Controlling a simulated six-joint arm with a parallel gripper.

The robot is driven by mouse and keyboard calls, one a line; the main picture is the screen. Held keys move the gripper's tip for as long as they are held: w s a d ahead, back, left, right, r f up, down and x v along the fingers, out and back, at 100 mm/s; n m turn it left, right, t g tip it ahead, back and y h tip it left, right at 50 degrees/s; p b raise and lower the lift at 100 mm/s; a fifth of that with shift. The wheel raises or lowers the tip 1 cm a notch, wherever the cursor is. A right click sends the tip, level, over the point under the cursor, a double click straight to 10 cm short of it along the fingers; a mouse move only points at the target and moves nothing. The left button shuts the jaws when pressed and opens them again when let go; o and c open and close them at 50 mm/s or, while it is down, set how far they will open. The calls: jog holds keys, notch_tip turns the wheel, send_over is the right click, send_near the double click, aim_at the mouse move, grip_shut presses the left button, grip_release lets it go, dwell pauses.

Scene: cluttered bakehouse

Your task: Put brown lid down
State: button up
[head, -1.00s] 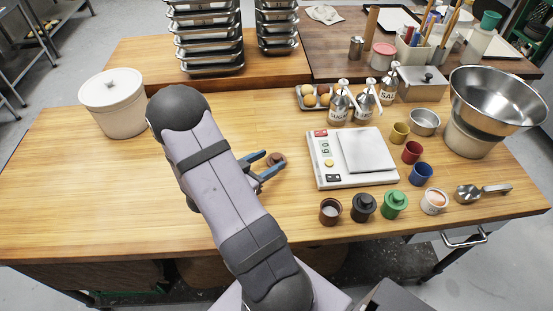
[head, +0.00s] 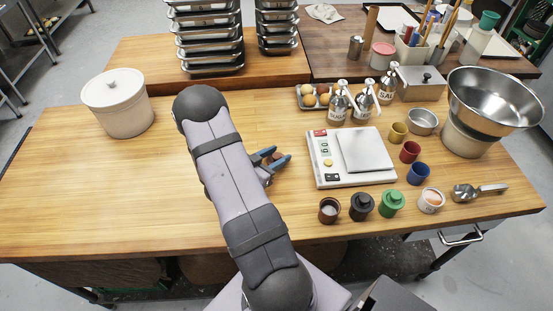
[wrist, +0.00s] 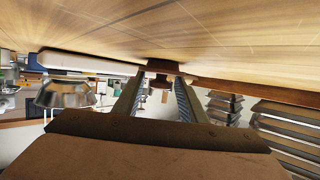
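The brown lid (head: 278,155) lies on the wooden bench left of the scale, partly hidden by my fingers. In the wrist view the brown lid (wrist: 187,72) lies against the bench top, with its knob between my fingertips. My gripper (head: 270,157) is open, low over the bench at the lid. In the wrist view my gripper (wrist: 160,82) has its fingers apart, with gaps beside the knob. The brown pot (head: 329,211) stands open at the bench's front, with pale contents.
A white scale (head: 324,172) stands right of my gripper. Black (head: 362,206) and green (head: 391,203) lidded pots line the front; several coloured cups stand behind. An egg tray (head: 310,106) and dispensers stand farther back. A white crock (head: 124,117) is at left; the bench between is clear.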

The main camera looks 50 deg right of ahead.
aim_at(277, 155)
grip_shut()
jog(key=shift+r, duration=0.15)
jog(key=shift+r+b, duration=0.55)
jog(key=shift+r, duration=4.35)
